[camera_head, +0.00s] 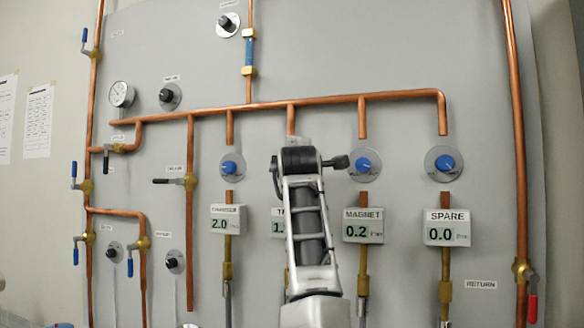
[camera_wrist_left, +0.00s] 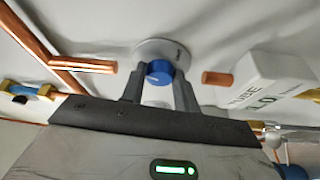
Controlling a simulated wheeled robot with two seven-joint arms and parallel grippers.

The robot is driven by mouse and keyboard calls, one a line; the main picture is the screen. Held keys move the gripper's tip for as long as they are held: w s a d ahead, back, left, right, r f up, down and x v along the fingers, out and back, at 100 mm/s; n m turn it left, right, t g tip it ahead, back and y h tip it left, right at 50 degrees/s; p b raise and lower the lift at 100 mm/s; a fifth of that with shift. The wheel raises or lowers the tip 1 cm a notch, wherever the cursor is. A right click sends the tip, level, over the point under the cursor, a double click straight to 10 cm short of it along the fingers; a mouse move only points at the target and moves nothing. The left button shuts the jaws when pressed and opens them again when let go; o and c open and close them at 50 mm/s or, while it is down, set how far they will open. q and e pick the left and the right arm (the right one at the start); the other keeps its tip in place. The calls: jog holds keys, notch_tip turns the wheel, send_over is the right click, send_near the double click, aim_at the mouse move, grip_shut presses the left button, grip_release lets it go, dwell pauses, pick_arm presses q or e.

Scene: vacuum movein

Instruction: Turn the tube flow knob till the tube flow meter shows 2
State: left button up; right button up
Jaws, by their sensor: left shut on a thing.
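In the left wrist view, the blue tube flow knob (camera_wrist_left: 159,70) sits on its round grey plate, between the two fingers of my left gripper (camera_wrist_left: 159,88), which is shut on it. In the head view my left gripper (camera_head: 304,160) is in front of the panel and hides this knob. The white tube flow meter (camera_head: 277,222) is mostly behind my arm; only its left edge and a first digit 1 show. In the left wrist view the tube meter (camera_wrist_left: 262,95) is tilted and appears to read 1.0. My right gripper is out of view.
Similar blue knobs stand left (camera_head: 229,167) and right (camera_head: 364,164) of my gripper, with another at the far right (camera_head: 444,163). Their meters read 2.0 (camera_head: 228,219), 0.2 (camera_head: 363,225) and 0.0 (camera_head: 447,227). Copper pipes (camera_head: 270,104) run across the panel.

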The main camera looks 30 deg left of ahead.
pick_arm(q)
jog(key=o, duration=1)
jog(key=shift+a, duration=0.1)
jog(key=shift+c, duration=0.2)
jog(key=shift+s, duration=0.1)
jog(key=b+v, duration=0.5)
jog(key=v, duration=1.1)
jog(key=shift+b, duration=0.4)
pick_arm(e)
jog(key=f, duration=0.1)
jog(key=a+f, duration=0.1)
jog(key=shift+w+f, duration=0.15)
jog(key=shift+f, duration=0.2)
pick_arm(q)
jog(key=shift+f, duration=0.15)
